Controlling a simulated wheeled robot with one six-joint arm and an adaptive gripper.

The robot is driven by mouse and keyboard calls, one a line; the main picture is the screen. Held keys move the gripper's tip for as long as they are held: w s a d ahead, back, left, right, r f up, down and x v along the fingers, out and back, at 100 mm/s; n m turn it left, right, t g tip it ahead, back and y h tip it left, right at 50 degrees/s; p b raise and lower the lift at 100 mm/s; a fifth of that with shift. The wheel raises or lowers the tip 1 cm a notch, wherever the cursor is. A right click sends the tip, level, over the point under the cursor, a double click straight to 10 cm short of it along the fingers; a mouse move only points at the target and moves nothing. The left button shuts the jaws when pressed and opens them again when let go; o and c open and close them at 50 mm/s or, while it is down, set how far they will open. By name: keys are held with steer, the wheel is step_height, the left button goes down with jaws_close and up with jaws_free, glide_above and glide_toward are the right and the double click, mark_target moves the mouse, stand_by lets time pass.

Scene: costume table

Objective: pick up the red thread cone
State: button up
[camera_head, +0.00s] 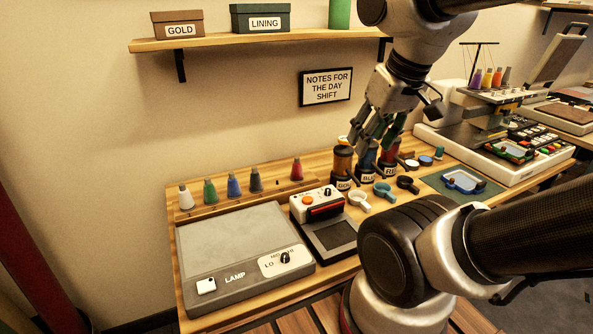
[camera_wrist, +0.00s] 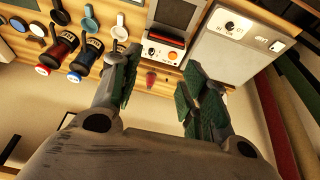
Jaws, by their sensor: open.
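The red thread cone (camera_head: 296,170) stands upright on the wooden rack at the back of the table, right of the other cones. In the wrist view the red cone (camera_wrist: 151,78) shows small, in the gap between my fingers. My gripper (camera_head: 367,138) is open and empty. In the head view it hangs to the right of the red cone, in front of the labelled jars. In the wrist view my gripper (camera_wrist: 158,75) has its two green-padded fingers wide apart. The cone is well beyond the fingers and nothing touches it.
White (camera_head: 185,198), green (camera_head: 210,192), blue (camera_head: 234,186) and dark (camera_head: 256,181) cones stand left on the rack. A gold jar (camera_head: 342,164) and other jars stand near my gripper. A lamp box (camera_head: 240,250) and a small press (camera_head: 318,207) lie in front. A shelf (camera_head: 250,40) hangs above.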

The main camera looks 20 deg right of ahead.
steer(key=shift+o, duration=0.3)
steer(key=o, duration=0.3)
steer(key=n+g, duration=0.4)
steer(key=n, duration=1.4)
glide_above(297, 163)
steer(key=f, duration=1.5)
steer(key=shift+w+a+f, duration=0.1)
steer(key=shift+a+f, duration=0.15)
steer(key=f, duration=0.5)
steer(key=d+f, duration=0.1)
steer(key=f, duration=0.2)
steer(key=shift+w, duration=0.3)
